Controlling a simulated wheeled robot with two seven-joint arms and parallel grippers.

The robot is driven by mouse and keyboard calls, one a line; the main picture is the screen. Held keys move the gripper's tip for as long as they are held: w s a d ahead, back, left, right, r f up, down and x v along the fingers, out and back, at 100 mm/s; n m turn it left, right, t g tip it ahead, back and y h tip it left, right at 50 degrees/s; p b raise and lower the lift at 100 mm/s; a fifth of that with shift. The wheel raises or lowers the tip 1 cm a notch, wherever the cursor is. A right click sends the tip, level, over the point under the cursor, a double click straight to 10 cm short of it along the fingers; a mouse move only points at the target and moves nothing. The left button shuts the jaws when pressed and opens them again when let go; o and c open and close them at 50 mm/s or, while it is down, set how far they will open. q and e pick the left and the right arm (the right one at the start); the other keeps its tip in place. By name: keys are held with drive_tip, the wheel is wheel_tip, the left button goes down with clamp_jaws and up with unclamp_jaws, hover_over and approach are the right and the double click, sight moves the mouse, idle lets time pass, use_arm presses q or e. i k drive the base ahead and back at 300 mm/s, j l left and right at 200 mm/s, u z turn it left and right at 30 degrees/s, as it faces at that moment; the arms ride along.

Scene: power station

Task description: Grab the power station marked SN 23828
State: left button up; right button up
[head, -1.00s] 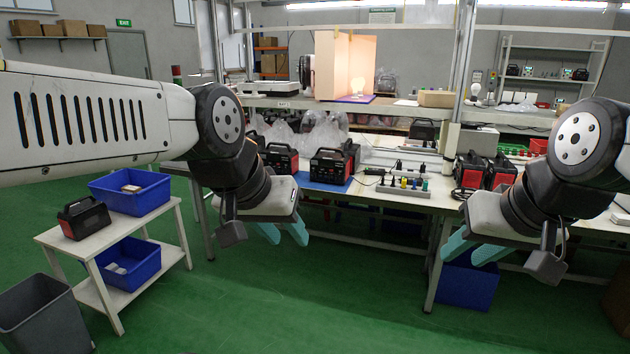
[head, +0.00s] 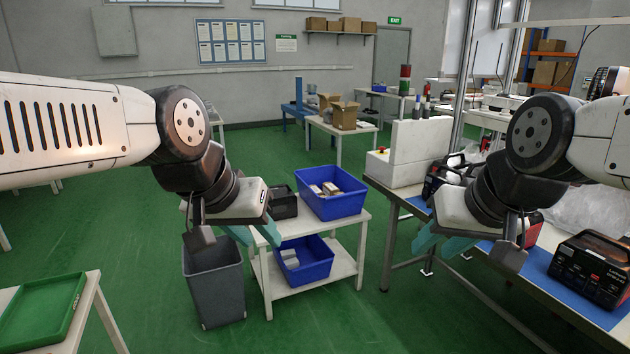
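A black and red power station (head: 590,268) stands on the blue mat of the workbench at the far right. Another (head: 532,229) is partly hidden behind my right gripper, and a dark one (head: 440,180) stands further back. A black unit (head: 283,203) on the small white cart is partly hidden by my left gripper. No serial number is readable on any of them. My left gripper (head: 254,236) shows in front of the cart with its teal fingers apart, empty. My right gripper (head: 443,242) is in front of the workbench edge, fingers apart, empty.
The white cart (head: 347,258) carries a blue bin (head: 330,195) on top and another (head: 303,260) below. A grey waste bin (head: 215,285) stands beside it. A green tray (head: 42,310) lies on a table at lower left. Green floor (head: 390,325) is clear between cart and workbench.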

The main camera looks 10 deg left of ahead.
sight(285, 206)
drive_tip(key=i+j+u, duration=0.2)
drive_tip(key=i+u, duration=0.15)
drive_tip(key=i, duration=0.15)
drive_tip(key=i+u, duration=0.35)
drive_tip(key=i, duration=0.2)
drive_tip(key=i+u, duration=0.35)
drive_tip(key=i, duration=0.2)
drive_tip(key=i+j+z, duration=0.25)
drive_tip(key=i, duration=0.2)
drive_tip(key=i+j+z, duration=0.1)
drive_tip(key=i+z, duration=0.15)
drive_tip(key=i, duration=0.2)
drive_tip(key=i+j+z, duration=0.25)
drive_tip(key=i+j, duration=0.1)
drive_tip(key=i, duration=0.1)
